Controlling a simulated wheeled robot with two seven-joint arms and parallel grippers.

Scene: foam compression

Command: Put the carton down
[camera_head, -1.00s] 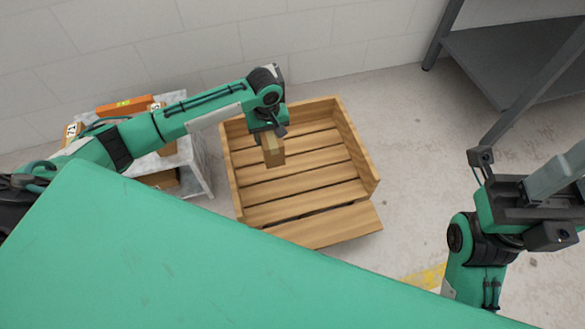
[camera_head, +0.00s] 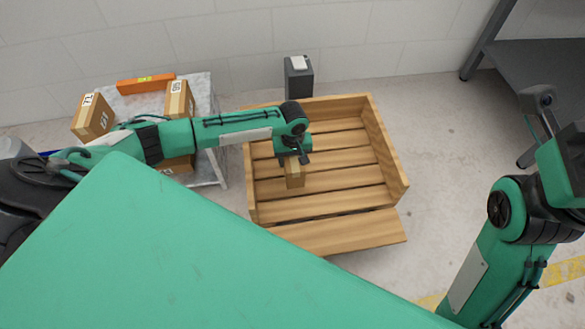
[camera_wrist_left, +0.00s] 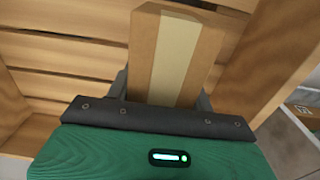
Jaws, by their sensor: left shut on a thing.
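The carton (camera_head: 294,175) is a small brown box with a lighter tape strip. My left gripper (camera_head: 292,159) is shut on it and holds it over the slatted wooden crate (camera_head: 388,150). In the left wrist view the carton (camera_wrist_left: 174,50) sits between the fingers of the left gripper (camera_wrist_left: 162,90), with the crate slats behind it. I cannot tell whether the carton touches the slats. My right arm is at the right of the head view; its gripper's fingers are not visible.
A side table (camera_head: 203,95) at the left bears more cartons (camera_head: 92,115) and an orange box (camera_head: 146,83). A grey bin (camera_head: 298,78) stands behind the crate by the wall. A dark shelf (camera_head: 545,60) is at the upper right. Most of the crate floor is bare.

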